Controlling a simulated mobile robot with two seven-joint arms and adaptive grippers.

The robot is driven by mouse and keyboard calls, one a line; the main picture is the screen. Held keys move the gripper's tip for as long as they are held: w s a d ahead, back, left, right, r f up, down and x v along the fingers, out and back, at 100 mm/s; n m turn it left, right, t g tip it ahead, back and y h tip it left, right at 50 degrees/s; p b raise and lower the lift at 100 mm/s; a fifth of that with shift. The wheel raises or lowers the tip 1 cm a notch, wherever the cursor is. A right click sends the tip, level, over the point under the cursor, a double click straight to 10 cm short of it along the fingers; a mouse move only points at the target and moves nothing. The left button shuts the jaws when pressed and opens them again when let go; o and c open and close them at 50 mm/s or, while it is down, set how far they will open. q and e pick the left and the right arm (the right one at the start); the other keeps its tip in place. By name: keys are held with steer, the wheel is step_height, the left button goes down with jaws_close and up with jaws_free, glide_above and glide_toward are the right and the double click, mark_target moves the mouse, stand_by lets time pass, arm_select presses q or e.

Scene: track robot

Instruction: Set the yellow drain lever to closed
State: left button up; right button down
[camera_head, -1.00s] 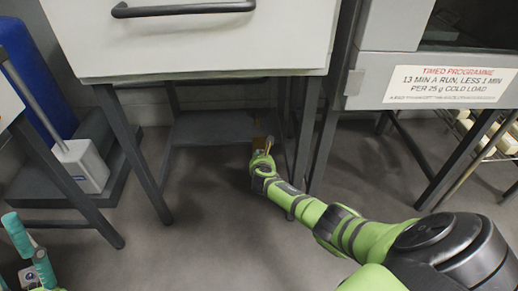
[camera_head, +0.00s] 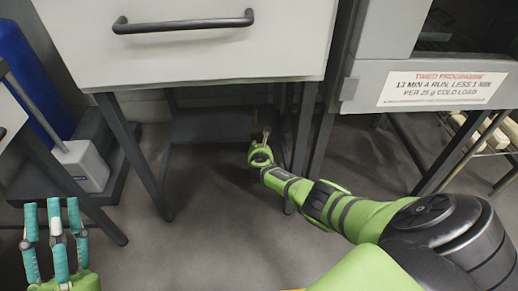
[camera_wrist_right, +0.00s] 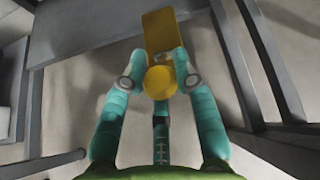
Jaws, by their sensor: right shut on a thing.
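The yellow drain lever shows in the right wrist view as a flat yellow arm (camera_wrist_right: 160,32) with a round knob (camera_wrist_right: 160,82) at its near end. My right gripper (camera_wrist_right: 158,76) is shut on the knob, teal fingers on both sides and one below. In the head view my right gripper (camera_head: 262,148) is small, low under the white cabinet, and mostly hides the lever. My left gripper (camera_head: 53,210) is at the lower left of the head view, fingers upright and apart, empty and far from the lever.
The white cabinet (camera_head: 190,60) with a dark handle stands on grey legs around my right arm. A grey machine with a notice (camera_head: 443,89) stands at right, beside a wire rack (camera_head: 485,135). A blue panel (camera_head: 35,85) and a grey-white box (camera_head: 82,165) are at left. Middle floor is clear.

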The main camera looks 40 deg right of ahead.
steer(key=shift+w+d+r, duration=0.15)
steer(key=shift+d+r, duration=0.2)
steer(key=c, duration=0.9)
jaws_free()
steer(key=shift+c, duration=0.2)
steer(key=shift+a+f, duration=0.1)
steer(key=shift+f, duration=0.05)
steer(key=shift+a, duration=0.1)
steer(key=v, duration=1.2)
